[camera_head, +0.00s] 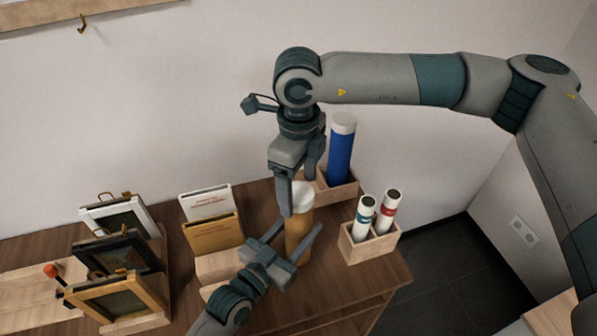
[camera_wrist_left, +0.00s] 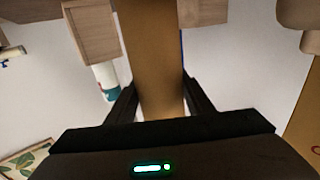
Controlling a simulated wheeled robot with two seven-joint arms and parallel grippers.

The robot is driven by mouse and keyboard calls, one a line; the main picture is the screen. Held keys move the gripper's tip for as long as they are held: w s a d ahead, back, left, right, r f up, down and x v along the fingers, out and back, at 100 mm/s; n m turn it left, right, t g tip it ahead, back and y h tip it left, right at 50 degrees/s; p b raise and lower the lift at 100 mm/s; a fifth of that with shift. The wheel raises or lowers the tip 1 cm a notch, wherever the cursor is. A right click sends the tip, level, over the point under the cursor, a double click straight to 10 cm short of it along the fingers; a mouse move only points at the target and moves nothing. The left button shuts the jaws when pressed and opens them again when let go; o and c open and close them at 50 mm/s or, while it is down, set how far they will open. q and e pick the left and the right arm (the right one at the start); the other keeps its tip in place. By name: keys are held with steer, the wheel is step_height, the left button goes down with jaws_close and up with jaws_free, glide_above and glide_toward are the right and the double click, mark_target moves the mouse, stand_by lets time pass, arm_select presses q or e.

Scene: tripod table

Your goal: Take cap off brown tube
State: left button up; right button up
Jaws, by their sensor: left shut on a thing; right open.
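The brown tube (camera_head: 299,226) stands upright near the table's right part, with a white cap (camera_head: 303,192) on its top. My left gripper (camera_head: 296,240) is shut on the tube's body, below the cap. In the left wrist view the brown tube (camera_wrist_left: 147,55) runs between the two dark fingers of the left gripper (camera_wrist_left: 158,100). My right gripper (camera_head: 298,196) points down from above, open, with its fingers at the cap. I cannot tell whether the fingers touch the cap.
A blue tube (camera_head: 341,155) with a white cap stands in a wooden holder behind. Two white tubes (camera_head: 363,214) stand in a wooden box (camera_head: 369,247) to the right. Books (camera_head: 213,236) and framed pictures (camera_head: 118,257) stand to the left. The wall (camera_head: 200,90) is close behind.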

mark_target(298, 192)
steer(key=shift+f, duration=0.35)
steer(key=c, duration=1.3)
steer(key=shift+r, duration=0.35)
steer(key=shift+r, duration=0.7)
steer(key=shift+r, duration=0.2)
steer(key=shift+r, duration=1.95)
arm_select(q)
steer(key=o, duration=1.6)
